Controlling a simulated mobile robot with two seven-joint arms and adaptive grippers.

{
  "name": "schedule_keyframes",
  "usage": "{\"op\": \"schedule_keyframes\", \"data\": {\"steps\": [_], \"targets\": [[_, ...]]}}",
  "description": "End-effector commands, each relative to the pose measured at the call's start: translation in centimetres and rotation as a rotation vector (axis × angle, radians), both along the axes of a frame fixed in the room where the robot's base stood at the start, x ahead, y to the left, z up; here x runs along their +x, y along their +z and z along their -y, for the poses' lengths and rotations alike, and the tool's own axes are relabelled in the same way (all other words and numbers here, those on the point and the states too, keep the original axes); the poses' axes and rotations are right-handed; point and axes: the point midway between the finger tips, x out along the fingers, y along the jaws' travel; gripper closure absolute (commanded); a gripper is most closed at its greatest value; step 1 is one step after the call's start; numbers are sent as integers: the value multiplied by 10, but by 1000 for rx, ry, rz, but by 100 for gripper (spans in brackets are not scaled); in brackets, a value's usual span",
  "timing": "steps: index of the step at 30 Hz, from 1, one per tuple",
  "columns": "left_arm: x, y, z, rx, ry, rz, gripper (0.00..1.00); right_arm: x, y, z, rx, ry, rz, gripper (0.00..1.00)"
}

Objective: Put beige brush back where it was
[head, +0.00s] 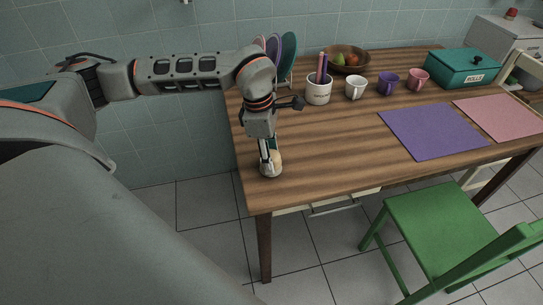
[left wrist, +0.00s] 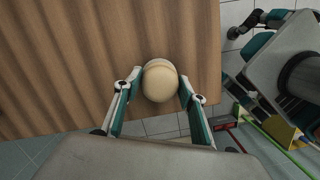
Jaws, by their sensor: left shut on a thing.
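The beige brush (head: 274,160) is at the front left corner of the wooden table, under my left gripper (head: 266,150). Its rounded beige top also shows in the left wrist view (left wrist: 160,82), between the two fingers of my left gripper (left wrist: 160,88). The fingers are shut on the brush from both sides. It seems upright; I cannot tell whether its base touches the table. My right gripper is not in the head view.
The wooden table (head: 330,140) is clear around the brush, close to its edge. Behind stand a white utensil crock (head: 318,92), white mug (head: 355,90), purple mug (head: 388,83), pink mug (head: 418,78), fruit bowl (head: 348,68) and teal box (head: 460,70). A purple mat (head: 433,131) lies right; a green chair (head: 430,225) stands in front.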

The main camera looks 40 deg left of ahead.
Motion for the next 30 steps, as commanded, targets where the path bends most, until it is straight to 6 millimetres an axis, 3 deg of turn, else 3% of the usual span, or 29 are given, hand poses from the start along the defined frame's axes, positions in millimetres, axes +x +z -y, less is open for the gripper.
{"op": "schedule_keyframes", "data": {"steps": [12, 13, 14, 25, 30], "targets": [[1, -5, 0, 0, 1, 2, 80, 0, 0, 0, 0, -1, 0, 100], [1, -5, 0, 0, 1, 2, 52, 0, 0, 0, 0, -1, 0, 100], [1, -5, 0, 0, 1, 2, 44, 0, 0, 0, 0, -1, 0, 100], [1, -3, 0, 0, 1, 3, 43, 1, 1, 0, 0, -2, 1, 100], [1, 14, -2, 0, 2, 7, 43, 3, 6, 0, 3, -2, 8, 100]]}}
